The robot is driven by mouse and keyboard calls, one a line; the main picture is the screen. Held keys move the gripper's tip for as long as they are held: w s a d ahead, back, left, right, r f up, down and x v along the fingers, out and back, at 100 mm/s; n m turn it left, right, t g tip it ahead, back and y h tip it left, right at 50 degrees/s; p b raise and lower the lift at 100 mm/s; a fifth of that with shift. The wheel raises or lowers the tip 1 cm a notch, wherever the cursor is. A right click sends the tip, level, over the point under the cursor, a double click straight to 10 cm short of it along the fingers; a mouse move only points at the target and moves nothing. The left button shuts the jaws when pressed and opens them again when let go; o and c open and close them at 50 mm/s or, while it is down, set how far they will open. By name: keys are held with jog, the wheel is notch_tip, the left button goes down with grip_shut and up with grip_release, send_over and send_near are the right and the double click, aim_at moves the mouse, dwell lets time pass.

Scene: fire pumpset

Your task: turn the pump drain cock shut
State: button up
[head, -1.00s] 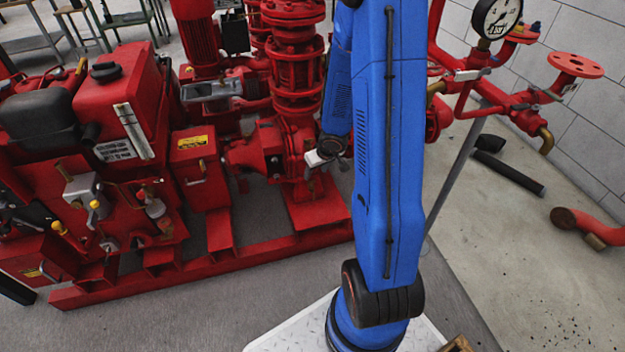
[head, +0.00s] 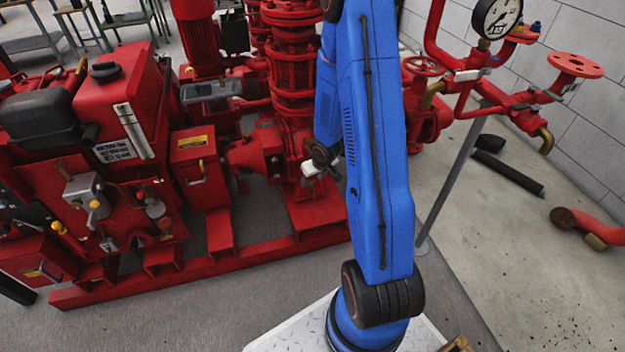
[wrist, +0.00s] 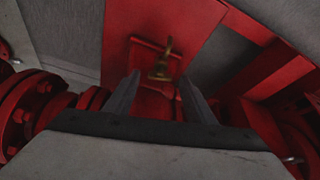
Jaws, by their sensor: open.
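The brass drain cock (wrist: 161,64) shows in the wrist view, on the red pump's lower body above a red plate. It lies ahead of and between my two grey fingertips, apart from both. My gripper (wrist: 159,82) is open, with nothing between the fingers. In the head view the end of my arm is beside the lower pump casing (head: 265,148). The cock cannot be made out there, and the fingers are too small or hidden to tell.
A red base frame (head: 200,268) runs along the floor below the pump. A red engine (head: 115,95) stands left. Red piping with a gauge (head: 496,16) and a slanted grey post (head: 452,180) stand right. Open floor lies in front.

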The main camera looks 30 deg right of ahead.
jog(key=shift+f, duration=0.15)
jog(key=c, duration=1)
jog(key=shift+c, duration=0.2)
jog(key=shift+w+m+h, duration=0.1)
jog(key=shift+m+h, duration=0.5)
jog(key=shift+m, duration=0.9)
jog(key=o, duration=1)
jog(key=shift+a, duration=0.1)
jog(key=shift+o, duration=0.2)
jog(key=v, duration=1.7)
jog(key=shift+r, duration=0.3)
